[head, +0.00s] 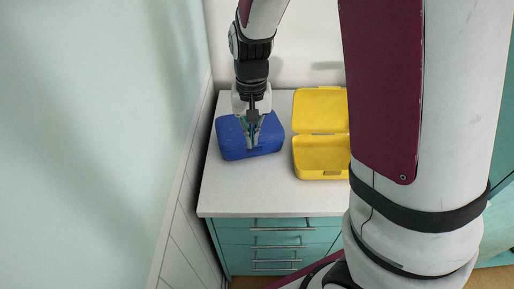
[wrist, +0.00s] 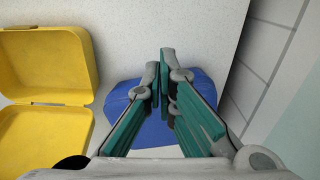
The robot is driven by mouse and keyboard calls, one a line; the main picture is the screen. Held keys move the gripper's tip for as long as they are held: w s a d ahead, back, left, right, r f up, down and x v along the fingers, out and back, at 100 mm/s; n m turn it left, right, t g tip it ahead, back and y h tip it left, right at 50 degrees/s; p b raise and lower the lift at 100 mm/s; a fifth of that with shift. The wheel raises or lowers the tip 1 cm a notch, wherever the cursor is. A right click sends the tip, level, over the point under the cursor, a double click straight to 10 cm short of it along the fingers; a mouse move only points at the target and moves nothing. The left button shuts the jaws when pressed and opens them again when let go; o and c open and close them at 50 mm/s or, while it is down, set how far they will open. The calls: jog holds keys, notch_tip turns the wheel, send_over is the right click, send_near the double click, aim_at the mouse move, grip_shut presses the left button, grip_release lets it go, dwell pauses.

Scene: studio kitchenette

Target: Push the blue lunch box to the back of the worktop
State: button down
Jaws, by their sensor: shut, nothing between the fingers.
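The blue lunch box (head: 231,141) is closed and sits on the white worktop (head: 245,196), left of the yellow box in the head view. In the wrist view the blue lunch box (wrist: 120,98) shows partly behind my fingers. My gripper (head: 251,146) is shut and empty, pointing down over the blue box, with its tips near the front face and latch. In the wrist view the tips of my gripper (wrist: 164,60) reach past the box's front edge. I cannot tell whether they touch it.
An open yellow lunch box (head: 322,158) stands close to the right of the blue one, its lid raised. A wall runs along the worktop's left side. Some worktop is clear in front and a strip shows behind. Teal drawers (head: 278,243) are below.

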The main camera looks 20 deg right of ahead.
jog(key=f, duration=1)
jog(key=shift+s+d, duration=0.1)
jog(key=shift+s, duration=0.1)
jog(key=w, duration=0.1)
jog(key=w+d, duration=0.1)
jog(key=w, duration=0.1)
jog(key=shift+w+d, duration=0.2)
jog(key=shift+w, duration=0.25)
jog(key=w+d+b, duration=0.1)
jog(key=w, duration=0.2)
jog(key=w+d+b, duration=0.1)
jog(key=w+b, duration=0.1)
jog(key=w, duration=0.1)
jog(key=w+d+b, duration=0.1)
jog(key=w, duration=0.2)
jog(key=shift+w+d+f+b, duration=0.15)
jog(key=shift+d+b, duration=0.15)
jog(key=shift+d, duration=0.05)
jog(key=shift+w+d, duration=0.1)
jog(key=shift+w, duration=0.1)
jog(key=shift+s, duration=0.15)
